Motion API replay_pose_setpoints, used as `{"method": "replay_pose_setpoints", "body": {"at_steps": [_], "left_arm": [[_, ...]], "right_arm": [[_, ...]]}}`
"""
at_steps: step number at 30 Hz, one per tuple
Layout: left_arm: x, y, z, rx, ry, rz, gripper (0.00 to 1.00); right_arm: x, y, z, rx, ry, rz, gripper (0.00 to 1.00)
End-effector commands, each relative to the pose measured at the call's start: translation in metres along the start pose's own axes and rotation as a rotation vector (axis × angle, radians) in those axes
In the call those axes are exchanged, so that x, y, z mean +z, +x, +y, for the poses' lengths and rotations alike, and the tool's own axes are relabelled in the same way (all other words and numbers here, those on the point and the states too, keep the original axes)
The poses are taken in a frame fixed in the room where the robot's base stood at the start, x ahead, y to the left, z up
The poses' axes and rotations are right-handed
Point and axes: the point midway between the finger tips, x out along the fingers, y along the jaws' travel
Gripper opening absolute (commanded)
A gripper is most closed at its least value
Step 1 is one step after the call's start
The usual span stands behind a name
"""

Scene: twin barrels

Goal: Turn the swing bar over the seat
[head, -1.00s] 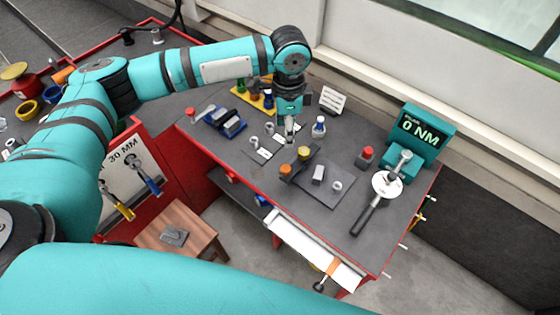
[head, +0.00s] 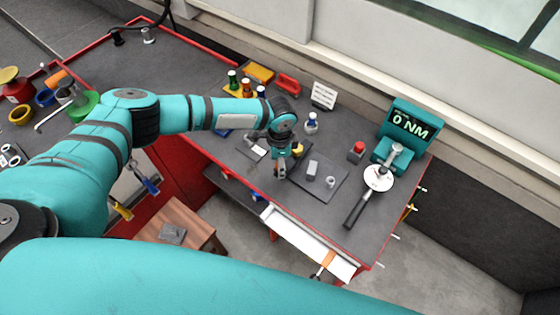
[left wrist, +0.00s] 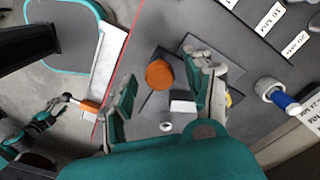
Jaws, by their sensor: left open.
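The swing bar seems to be the dark bar with a yellow knob (head: 297,150) at its far end and an orange knob (left wrist: 160,74) at its near end. My left gripper (head: 280,172) is over the near end, hiding the orange knob in the head view. In the left wrist view its two fingers stand apart, on either side of the orange knob, and hold nothing. Beside the bar lies a dark plate (head: 322,184) with a pale block (head: 312,168) and a small ring (head: 330,182). I cannot tell which part is the seat. Teal and grey parts at the wrist view's lower left may be my right gripper (left wrist: 40,120).
A blue-capped bottle (head: 311,124) and a sign (head: 323,95) stand behind. A red-topped container (head: 356,151), a torque tester (head: 406,127) and a black-handled wrench (head: 358,208) are on the right. A white tray (head: 300,240) runs along the bench's front edge.

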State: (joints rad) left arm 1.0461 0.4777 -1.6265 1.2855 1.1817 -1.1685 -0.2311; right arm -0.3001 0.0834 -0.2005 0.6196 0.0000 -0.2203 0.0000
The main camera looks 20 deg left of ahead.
Motion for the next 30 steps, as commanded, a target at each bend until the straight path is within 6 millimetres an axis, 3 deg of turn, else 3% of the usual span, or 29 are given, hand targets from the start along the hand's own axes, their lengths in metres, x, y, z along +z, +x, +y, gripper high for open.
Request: {"method": "replay_pose_setpoints", "body": {"at_steps": [8, 20, 30], "left_arm": [[-0.0001, 0.0011, 0.0002, 0.000, 0.000, 0.000, 0.51], [-0.0002, 0.0007, 0.0000, 0.000, 0.000, 0.000, 0.00], [0.0002, 0.0009, -0.0013, -0.001, 0.002, 0.001, 0.00]], "right_arm": [[0.0001, 0.0000, 0.0001, 0.000, 0.001, 0.000, 0.40], [-0.0009, 0.0000, -0.0039, -0.004, 0.004, 0.001, 0.40], [-0.0013, 0.0010, -0.0053, -0.006, 0.004, 0.002, 0.40]]}}
